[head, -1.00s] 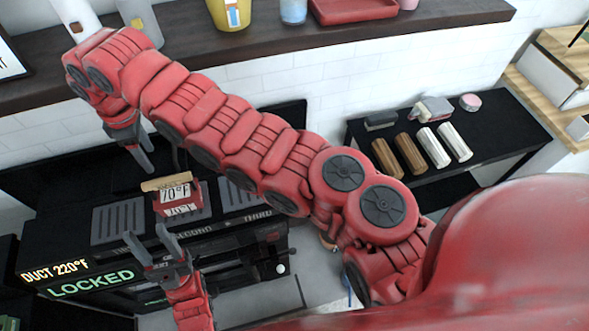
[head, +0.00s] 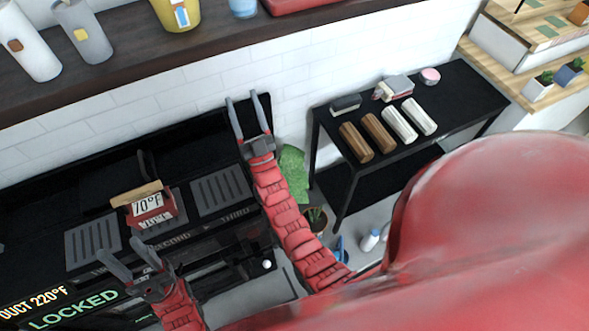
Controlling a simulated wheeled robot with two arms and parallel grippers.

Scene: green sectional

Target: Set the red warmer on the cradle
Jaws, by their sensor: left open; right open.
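The red warmer (head: 152,208) is a small red block with a tan top edge and a white 70°F label. It sits upright on the black unit, at or over the middle of its grey slatted plates. A plate shows to its left (head: 93,242) and another to its right (head: 221,190). I cannot tell which part is the cradle. My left gripper (head: 118,247) is open and empty, just in front of the warmer and apart from it. My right gripper (head: 242,97) is open and empty, raised near the white tile wall, right of the warmer.
The unit's front display (head: 75,303) reads DUCT 220°F and LOCKED. A dark shelf (head: 130,58) with bottles and a yellow canister (head: 178,14) runs along the wall above. A black side table (head: 450,95) at right holds brown and white rolls. A potted plant (head: 315,220) stands between.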

